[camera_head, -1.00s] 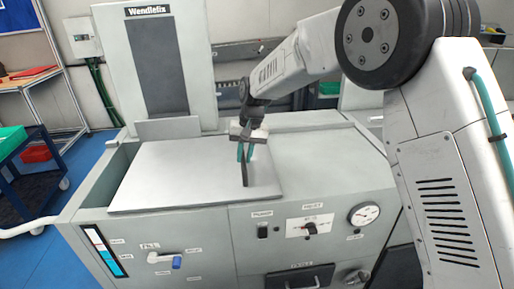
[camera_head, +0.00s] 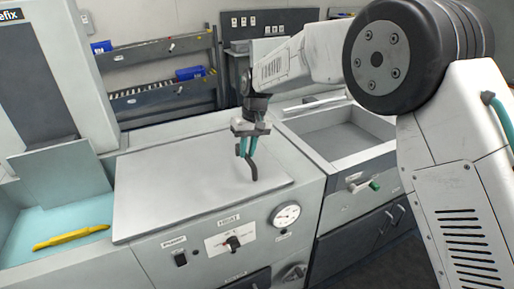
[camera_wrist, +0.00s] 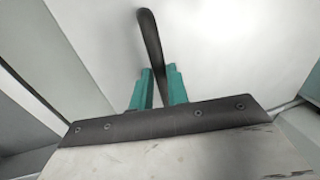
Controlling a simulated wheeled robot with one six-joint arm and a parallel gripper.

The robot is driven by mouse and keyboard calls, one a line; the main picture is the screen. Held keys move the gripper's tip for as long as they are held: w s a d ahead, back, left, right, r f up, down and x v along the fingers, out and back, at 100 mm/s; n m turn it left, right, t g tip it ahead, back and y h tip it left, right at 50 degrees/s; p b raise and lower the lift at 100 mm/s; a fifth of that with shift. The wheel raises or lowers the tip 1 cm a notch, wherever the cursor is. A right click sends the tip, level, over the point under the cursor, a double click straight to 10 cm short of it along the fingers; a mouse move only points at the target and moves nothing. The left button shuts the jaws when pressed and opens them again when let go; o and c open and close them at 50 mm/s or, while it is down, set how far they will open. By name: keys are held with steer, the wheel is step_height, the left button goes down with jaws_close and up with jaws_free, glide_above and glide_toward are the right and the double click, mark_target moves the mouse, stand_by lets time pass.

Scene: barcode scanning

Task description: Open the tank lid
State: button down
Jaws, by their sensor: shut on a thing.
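The tank lid (camera_head: 180,190) is a flat grey plate lying on top of the grey machine. It covers the middle of the machine top and leaves the left part of the tank (camera_head: 30,222) uncovered, showing a pale blue inside. My gripper (camera_head: 247,152) has teal fingers shut on the dark curved lid handle (camera_head: 253,172) near the lid's right side. In the wrist view the fingers (camera_wrist: 156,85) hold the handle (camera_wrist: 151,45) between them.
A long yellow object (camera_head: 72,237) lies in the uncovered tank. The front panel has a knob (camera_head: 232,243) and a round gauge (camera_head: 286,214). An open basin (camera_head: 345,140) with a green-tipped lever (camera_head: 374,185) adjoins on the right. Racks with blue bins (camera_head: 189,73) stand behind.

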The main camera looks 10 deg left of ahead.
steer(key=w+d, duration=0.4)
steer(key=d, duration=0.1)
steer(key=shift+f, duration=0.1)
steer(key=c, duration=1.4)
jaws_free()
steer(key=shift+f, duration=0.1)
steer(key=shift+o, duration=0.2)
steer(key=shift+w+d, duration=0.1)
steer(key=shift+d, duration=0.1)
steer(key=shift+a, duration=0.15)
steer(key=shift+r, duration=0.25)
step_height(320, 180, up, 7)
steer(key=d, duration=0.1)
steer(key=shift+w+d+r, duration=0.2)
steer(key=shift+w, duration=0.1)
